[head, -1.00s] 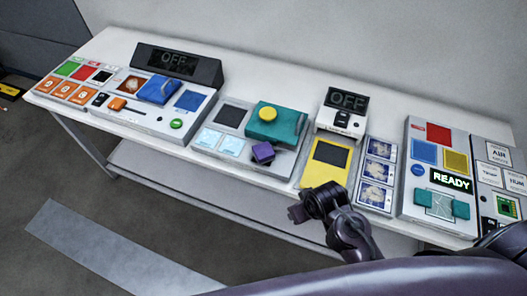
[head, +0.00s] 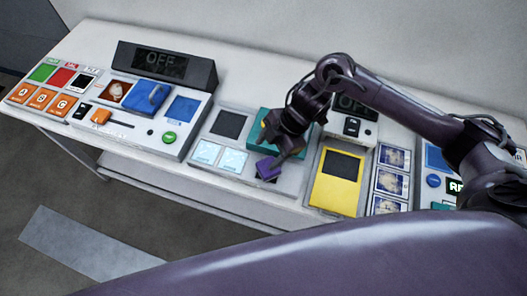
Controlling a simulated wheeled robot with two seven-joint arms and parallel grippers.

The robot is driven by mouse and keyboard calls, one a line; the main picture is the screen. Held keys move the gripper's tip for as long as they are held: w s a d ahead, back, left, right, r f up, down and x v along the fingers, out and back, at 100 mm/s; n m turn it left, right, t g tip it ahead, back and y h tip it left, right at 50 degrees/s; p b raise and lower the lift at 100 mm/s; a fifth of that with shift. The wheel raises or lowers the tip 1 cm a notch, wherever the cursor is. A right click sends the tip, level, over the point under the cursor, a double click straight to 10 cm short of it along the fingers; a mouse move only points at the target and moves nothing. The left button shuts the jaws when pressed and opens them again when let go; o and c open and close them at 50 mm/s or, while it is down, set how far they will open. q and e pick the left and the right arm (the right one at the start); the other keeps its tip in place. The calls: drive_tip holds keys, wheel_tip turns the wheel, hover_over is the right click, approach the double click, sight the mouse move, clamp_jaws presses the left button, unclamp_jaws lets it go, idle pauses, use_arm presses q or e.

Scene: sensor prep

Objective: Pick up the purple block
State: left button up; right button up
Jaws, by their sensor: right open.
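The purple block (head: 266,169) sits on the grey panel in the middle of the table, just in front of the teal unit (head: 257,133). My right gripper (head: 279,160) is over the block, pointing down, with its fingers at or very close to the block. It is open. The wrist hides part of the block's far side, most of the teal unit and its yellow knob. I cannot tell whether a finger touches the block. My left gripper is not in view.
A yellow-framed panel (head: 336,188) and a switch box with an OFF display (head: 357,106) stand right of the block. A larger console with an OFF display (head: 160,62) stands further left.

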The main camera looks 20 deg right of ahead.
sight(271, 162)
drive_tip(key=shift+s+d+f+g+h+p, duration=0.2)
drive_tip(key=shift+s+d+f+g+p, duration=0.1)
drive_tip(key=shift+d+f, duration=0.25)
drive_tip(key=shift+s+d+f+g+h+p, duration=0.2)
drive_tip(key=shift+d+f+g+p, duration=0.1)
drive_tip(key=shift+d+f, duration=0.15)
drive_tip(key=p+x, duration=0.1)
drive_tip(key=x, duration=0.2)
drive_tip(key=shift+w+a+f, duration=0.15)
drive_tip(key=shift+a+f, duration=0.05)
drive_tip(key=shift+a, duration=0.05)
drive_tip(key=shift+a+f, duration=0.1)
drive_tip(key=shift+f, duration=0.25)
drive_tip(key=c, duration=0.8)
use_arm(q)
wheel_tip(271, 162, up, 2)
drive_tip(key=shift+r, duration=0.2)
use_arm(e)
drive_tip(key=shift+c, duration=0.2)
